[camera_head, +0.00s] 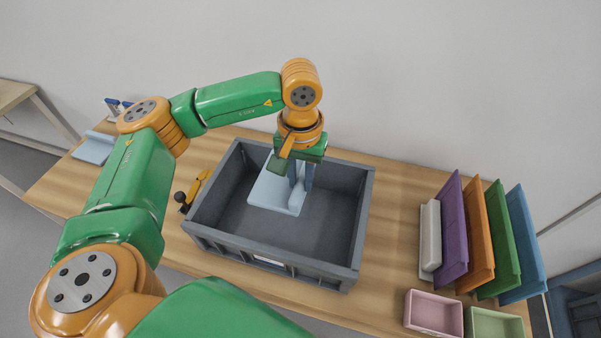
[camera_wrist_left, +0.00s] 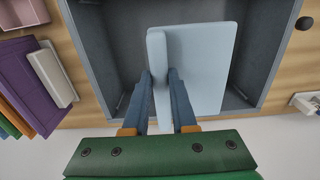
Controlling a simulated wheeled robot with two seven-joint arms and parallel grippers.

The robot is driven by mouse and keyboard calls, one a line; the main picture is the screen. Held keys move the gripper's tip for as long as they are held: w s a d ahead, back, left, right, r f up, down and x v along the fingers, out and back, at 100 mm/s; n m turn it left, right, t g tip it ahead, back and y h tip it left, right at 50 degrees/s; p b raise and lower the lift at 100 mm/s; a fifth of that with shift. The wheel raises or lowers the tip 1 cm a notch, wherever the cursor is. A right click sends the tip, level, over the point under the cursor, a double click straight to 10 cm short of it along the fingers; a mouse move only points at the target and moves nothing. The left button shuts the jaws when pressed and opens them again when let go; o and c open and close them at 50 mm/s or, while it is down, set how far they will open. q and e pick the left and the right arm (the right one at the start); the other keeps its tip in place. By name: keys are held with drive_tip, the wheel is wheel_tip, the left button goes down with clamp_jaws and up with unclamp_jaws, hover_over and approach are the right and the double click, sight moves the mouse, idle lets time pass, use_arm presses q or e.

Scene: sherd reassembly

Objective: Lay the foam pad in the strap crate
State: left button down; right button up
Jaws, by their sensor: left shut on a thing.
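The foam pad (camera_head: 270,190) is pale blue, a flat sheet with a raised rib along one side. It also shows in the left wrist view (camera_wrist_left: 207,72). The strap crate (camera_head: 305,238) is a dark grey open box on the table; its inside also shows in the left wrist view (camera_wrist_left: 105,55). My left gripper (camera_head: 299,187) points down into the crate and is shut on the pad's rib, with one finger on each side (camera_wrist_left: 162,75). The pad is within the crate's walls, toward the back left. I cannot tell whether it touches the floor. My right gripper is not in view.
A yellow and black fitting (camera_head: 191,190) stands beside the crate's left wall. Another pale blue piece (camera_head: 94,147) lies at the table's left end. At the right are a white block (camera_head: 430,235), several coloured upright panels (camera_head: 452,230) and a pink tray (camera_head: 433,313). The table between crate and panels is clear.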

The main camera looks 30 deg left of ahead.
use_arm(q)
drive_tip(key=b, duration=1.1)
hover_over(301, 231)
wheel_tip(301, 231, down, 15)
drive_tip(key=shift+r, duration=0.1)
drive_tip(key=shift+f+b, duration=0.55)
drive_tip(key=shift+f, duration=0.2)
drive_tip(key=shift+f+b, duration=0.7)
drive_tip(key=c, duration=0.6)
unclamp_jaws()
drive_tip(key=shift+c, duration=0.2)
drive_tip(key=shift+r+p, duration=4.2)
drive_tip(key=shift+r, duration=1.85)
